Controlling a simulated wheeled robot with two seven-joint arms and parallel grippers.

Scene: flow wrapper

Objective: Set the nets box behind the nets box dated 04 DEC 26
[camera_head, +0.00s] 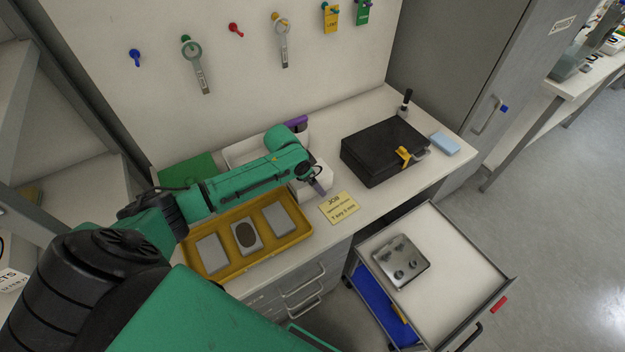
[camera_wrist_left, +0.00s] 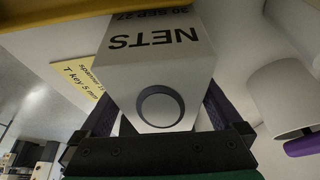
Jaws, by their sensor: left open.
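A white nets box (camera_wrist_left: 155,68) fills the middle of the left wrist view. Its print reads NETS and 30 SEP 27, upside down, with a round grey disc on the face below. In the head view the box (camera_head: 325,176) stands on the bench, partly hidden by my left arm. My left gripper (camera_head: 317,183) is open around it, with a dark finger on each side in the left wrist view (camera_wrist_left: 165,104). I cannot tell whether the fingers touch it. A white label (camera_head: 12,280) ending in "TS" is cut off at the left edge. No 04 DEC 26 date is readable.
A yellow tray (camera_head: 222,268) with grey inserts lies in front of my arm, beside a yellow note (camera_head: 339,208). A black case (camera_head: 385,150) stands to the right. A white container (camera_wrist_left: 280,97) is close by.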

